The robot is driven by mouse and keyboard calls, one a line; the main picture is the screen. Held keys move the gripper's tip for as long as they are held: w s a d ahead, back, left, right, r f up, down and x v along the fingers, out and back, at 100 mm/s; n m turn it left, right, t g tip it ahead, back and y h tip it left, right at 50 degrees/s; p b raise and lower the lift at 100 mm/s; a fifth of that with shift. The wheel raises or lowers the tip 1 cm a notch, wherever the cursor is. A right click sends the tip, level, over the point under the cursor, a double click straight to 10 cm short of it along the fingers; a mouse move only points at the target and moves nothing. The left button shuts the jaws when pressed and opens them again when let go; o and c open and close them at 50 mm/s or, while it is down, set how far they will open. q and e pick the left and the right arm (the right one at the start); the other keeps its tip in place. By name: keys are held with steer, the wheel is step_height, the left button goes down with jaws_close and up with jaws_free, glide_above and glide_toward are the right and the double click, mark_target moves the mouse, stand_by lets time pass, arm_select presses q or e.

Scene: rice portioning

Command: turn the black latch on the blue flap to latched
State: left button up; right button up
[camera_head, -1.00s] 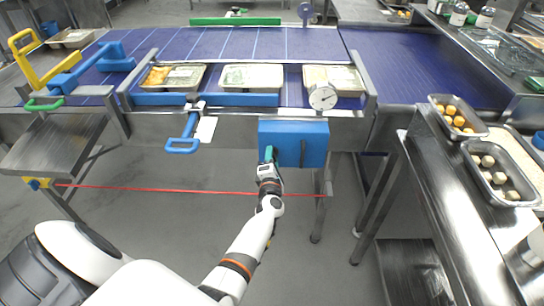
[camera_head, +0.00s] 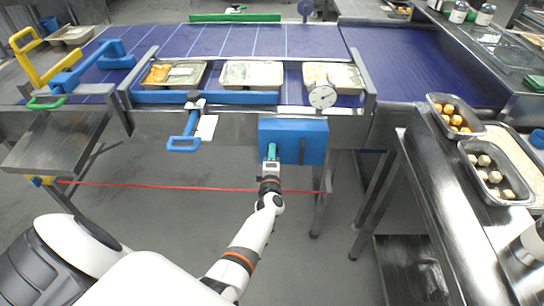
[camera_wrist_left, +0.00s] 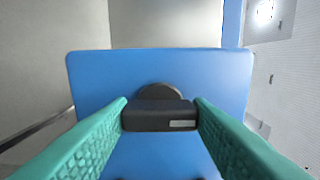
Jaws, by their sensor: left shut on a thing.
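The blue flap (camera_head: 285,130) hangs below the front edge of the conveyor frame, and it fills the middle of the left wrist view (camera_wrist_left: 95,85). The black latch (camera_wrist_left: 160,117) sits on the flap, its bar lying level across the left wrist view with a round hub behind it. My left gripper (camera_wrist_left: 160,118) has its green fingers closed on the two ends of the bar. In the head view my left gripper (camera_head: 271,151) is at the left part of the flap and hides what it holds. My right gripper is not in view.
A round dial (camera_head: 322,96) is above the flap. A blue handle (camera_head: 183,144) hangs to the left. A red line (camera_head: 150,187) crosses below. A steel table (camera_head: 420,190) stands right.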

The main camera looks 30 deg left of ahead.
arm_select(q)
steer(key=o, duration=1)
steer(key=p+v, duration=0.4)
steer(key=v, duration=0.8)
steer(key=shift+s, duration=0.1)
